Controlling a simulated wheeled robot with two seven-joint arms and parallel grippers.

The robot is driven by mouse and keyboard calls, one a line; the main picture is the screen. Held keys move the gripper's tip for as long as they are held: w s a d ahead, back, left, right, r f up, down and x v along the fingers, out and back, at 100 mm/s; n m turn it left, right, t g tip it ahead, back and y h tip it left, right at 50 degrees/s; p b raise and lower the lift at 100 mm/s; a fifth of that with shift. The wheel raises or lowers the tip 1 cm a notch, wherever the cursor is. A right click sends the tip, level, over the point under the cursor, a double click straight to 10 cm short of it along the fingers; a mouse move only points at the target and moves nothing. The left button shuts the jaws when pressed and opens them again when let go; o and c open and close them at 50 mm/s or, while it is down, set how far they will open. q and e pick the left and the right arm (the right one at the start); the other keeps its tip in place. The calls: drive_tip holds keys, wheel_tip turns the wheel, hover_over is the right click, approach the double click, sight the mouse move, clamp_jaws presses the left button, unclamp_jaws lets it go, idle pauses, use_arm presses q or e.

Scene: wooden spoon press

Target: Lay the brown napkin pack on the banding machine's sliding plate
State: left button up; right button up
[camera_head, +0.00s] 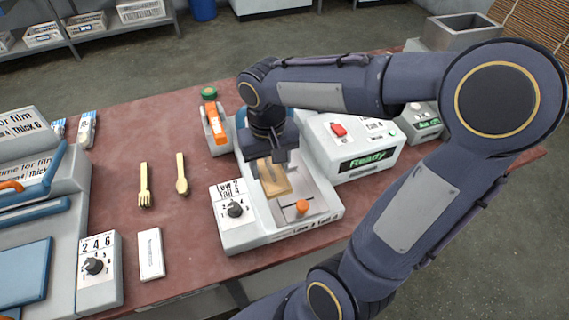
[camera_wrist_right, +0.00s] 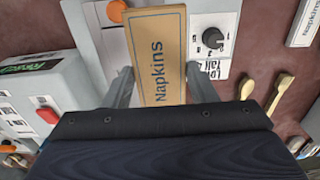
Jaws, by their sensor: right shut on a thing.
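The brown napkin pack (camera_head: 274,181) is a flat tan block marked "Napkins", clear in the right wrist view (camera_wrist_right: 160,50). My right gripper (camera_head: 272,166) points down and is shut on it, one finger at each long side. The pack is over the banding machine's sliding plate (camera_head: 312,191), a grey metal strip with an orange knob at its front end. I cannot tell whether the pack touches the plate. The banding machine (camera_head: 240,236) is white, with a dial at its front left. My arm and hand hide the machine's middle. My left gripper is not in view.
A white napkin pack (camera_head: 150,253), a wooden fork (camera_head: 144,186) and a wooden spoon (camera_head: 181,174) lie left on the red table. An orange-handled device (camera_head: 215,128) stands behind the banding machine. A film sealer (camera_head: 97,272) fills the left. A control box reading "Ready" (camera_head: 366,160) is on the right.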

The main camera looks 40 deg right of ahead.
drive_tip(key=w+d+f, duration=0.1)
drive_tip(key=d+f, duration=0.1)
drive_tip(key=w+d+f, duration=0.2)
drive_tip(key=d, duration=0.1)
drive_tip(key=w+d+f, duration=0.1)
drive_tip(key=d+f, duration=0.1)
drive_tip(key=f, duration=0.1)
drive_tip(key=shift+w+d+p, duration=0.15)
drive_tip(key=shift+w+p, duration=0.05)
drive_tip(key=shift+p, duration=0.2)
drive_tip(key=shift+w+d+f, duration=0.1)
drive_tip(key=shift+f, duration=0.85)
drive_tip(key=shift+w+d+f, duration=0.1)
drive_tip(key=shift+f, duration=0.85)
drive_tip(key=shift+f, duration=0.2)
drive_tip(key=o, duration=0.9)
drive_tip(key=shift+o, duration=0.2)
drive_tip(key=shift+r, duration=0.15)
